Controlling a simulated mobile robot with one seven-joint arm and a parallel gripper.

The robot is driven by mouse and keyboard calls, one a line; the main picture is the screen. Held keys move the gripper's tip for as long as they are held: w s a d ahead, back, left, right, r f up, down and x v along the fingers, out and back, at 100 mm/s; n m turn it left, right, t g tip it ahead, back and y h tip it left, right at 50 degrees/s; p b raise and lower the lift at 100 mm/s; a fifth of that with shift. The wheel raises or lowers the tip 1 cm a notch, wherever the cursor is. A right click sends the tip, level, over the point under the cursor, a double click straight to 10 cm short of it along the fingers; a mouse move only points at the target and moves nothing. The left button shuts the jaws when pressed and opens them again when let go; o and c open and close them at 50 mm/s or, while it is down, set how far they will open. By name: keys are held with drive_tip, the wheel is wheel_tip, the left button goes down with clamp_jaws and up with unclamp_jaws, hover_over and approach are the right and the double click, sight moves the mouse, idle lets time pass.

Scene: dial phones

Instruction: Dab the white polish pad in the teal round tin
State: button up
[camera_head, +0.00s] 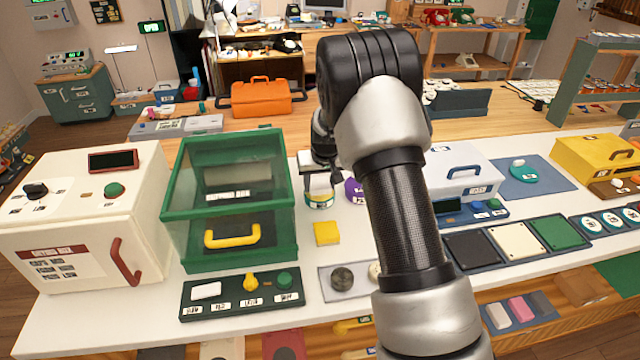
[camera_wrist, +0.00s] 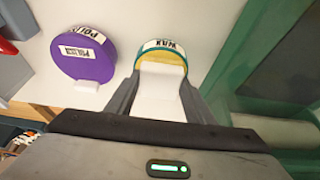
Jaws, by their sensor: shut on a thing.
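My gripper (camera_wrist: 160,82) is shut on the white polish pad (camera_wrist: 158,98), which sits between its two fingers in the wrist view. In the head view my gripper (camera_head: 320,184) points down right over the tin (camera_head: 320,204), and the pad is hard to make out there.
A purple tin (camera_wrist: 84,58) labelled POLISH stands beside the teal tin, left in the wrist view. A green glass-sided case (camera_head: 230,200) with a yellow handle stands close on the left in the head view. A yellow block (camera_head: 327,233) lies in front on the white counter.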

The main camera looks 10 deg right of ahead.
sight(320, 184)
idle(0.4)
drive_tip(key=shift+r+p, duration=1.9)
drive_tip(key=shift+r, duration=1.55)
